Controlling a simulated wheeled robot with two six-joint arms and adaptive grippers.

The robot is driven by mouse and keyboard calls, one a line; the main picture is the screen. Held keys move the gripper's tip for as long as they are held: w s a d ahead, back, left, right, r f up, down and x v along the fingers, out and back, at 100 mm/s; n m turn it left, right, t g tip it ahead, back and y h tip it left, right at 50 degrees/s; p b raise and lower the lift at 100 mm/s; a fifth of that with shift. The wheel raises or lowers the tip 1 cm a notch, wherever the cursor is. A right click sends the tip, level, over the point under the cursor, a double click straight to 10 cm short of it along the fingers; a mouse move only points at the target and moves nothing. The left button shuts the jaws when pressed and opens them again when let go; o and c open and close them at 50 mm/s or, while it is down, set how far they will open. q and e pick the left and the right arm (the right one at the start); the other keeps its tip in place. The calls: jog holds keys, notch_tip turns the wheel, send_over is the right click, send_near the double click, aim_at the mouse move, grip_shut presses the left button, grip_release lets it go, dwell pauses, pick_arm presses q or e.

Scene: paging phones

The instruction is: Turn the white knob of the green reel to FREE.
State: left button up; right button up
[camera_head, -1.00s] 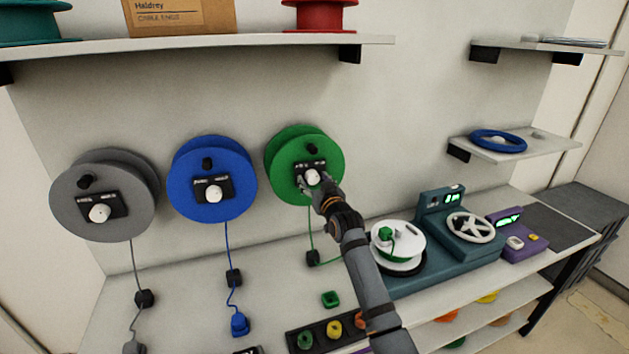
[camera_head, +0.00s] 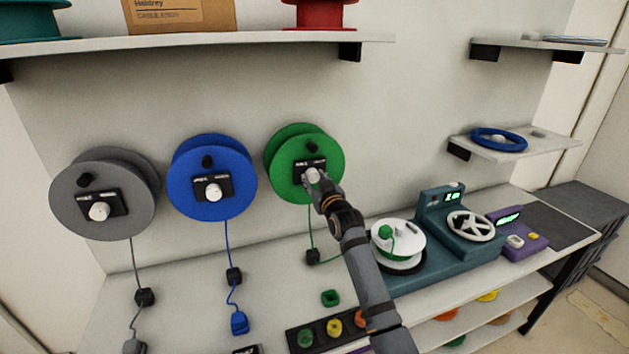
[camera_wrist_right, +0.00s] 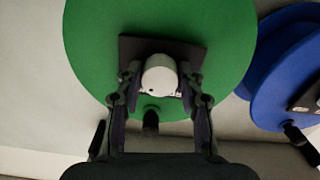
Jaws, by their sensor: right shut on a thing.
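The green reel (camera_head: 287,163) hangs on the wall, right of the blue and grey reels, and fills much of the right wrist view (camera_wrist_right: 215,40). Its white knob (camera_head: 312,175) sits on a black plate (camera_head: 321,163) with small lettering, too small to read. In the right wrist view the knob (camera_wrist_right: 160,72) is between the two fingers of my right gripper (camera_wrist_right: 160,85), which is shut on it. In the head view the right gripper (camera_head: 317,182) partly covers the knob. Where the knob points cannot be made out. My left gripper is not in view.
The blue reel (camera_head: 183,190) and grey reel (camera_head: 70,215) hang to the left, each with a white knob. Below stand a teal machine (camera_head: 470,243) with a white spool (camera_head: 405,232), a purple device (camera_head: 528,248) and a tray of buttons (camera_head: 320,334). A shelf (camera_head: 200,46) runs above.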

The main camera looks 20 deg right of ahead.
jog(key=n, duration=0.4)
jog(key=n+b, duration=0.1)
jog(key=n, duration=0.7)
jog(key=shift+b, duration=0.4)
jog(key=shift+n, duration=2.1)
jog(key=shift+d, duration=0.1)
jog(key=o, duration=1.2)
jog(key=s, duration=1.2)
jog(key=shift+d, duration=0.15)
